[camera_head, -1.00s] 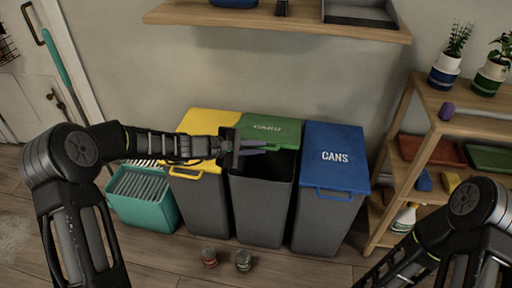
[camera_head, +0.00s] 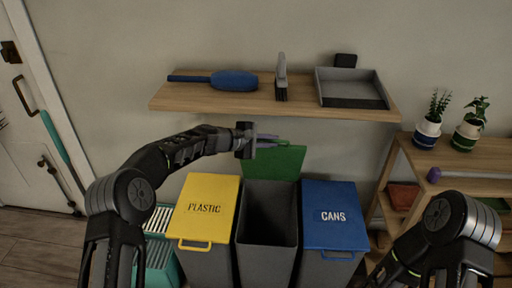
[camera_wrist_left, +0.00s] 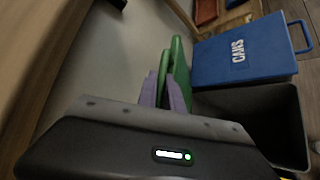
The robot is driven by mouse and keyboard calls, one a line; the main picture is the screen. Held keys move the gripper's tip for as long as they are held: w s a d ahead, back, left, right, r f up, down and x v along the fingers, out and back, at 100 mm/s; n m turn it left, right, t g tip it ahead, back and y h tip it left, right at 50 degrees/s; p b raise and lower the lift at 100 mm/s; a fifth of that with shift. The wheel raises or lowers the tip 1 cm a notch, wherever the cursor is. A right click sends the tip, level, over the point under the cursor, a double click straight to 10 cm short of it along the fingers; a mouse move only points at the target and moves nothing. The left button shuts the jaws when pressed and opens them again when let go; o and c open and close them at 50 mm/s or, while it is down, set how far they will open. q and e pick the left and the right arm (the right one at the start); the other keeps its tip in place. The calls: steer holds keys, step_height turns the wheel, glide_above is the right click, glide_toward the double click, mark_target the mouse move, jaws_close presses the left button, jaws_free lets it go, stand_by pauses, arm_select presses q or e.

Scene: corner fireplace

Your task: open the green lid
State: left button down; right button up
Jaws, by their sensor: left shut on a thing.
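The green lid (camera_head: 287,162) stands raised at the back of the middle grey bin (camera_head: 268,222), close to the wall, and the bin's mouth is uncovered. My left gripper (camera_head: 266,140) is at the lid's top edge. In the left wrist view its purple fingers (camera_wrist_left: 164,92) are closed on the green lid's handle (camera_wrist_left: 164,66), with the lid (camera_wrist_left: 180,62) beyond. My right arm shows at the lower right, but its gripper is outside the view.
A yellow-lidded plastic bin (camera_head: 207,207) stands left of the open bin and a blue-lidded cans bin (camera_head: 334,215) right. A wooden shelf (camera_head: 300,107) with a brush and grey tray hangs above. A plant rack (camera_head: 470,165) stands at right.

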arm_select(q)
steer(key=shift+w+r, duration=0.1)
steer(key=shift+w, duration=0.25)
arm_select(e)
steer(key=shift+w+a+r, duration=0.1)
steer(key=shift+w+a, duration=0.1)
steer(key=shift+a, duration=0.15)
arm_select(q)
steer(key=c, duration=1.5)
jaws_free()
steer(key=shift+s+a, duration=0.15)
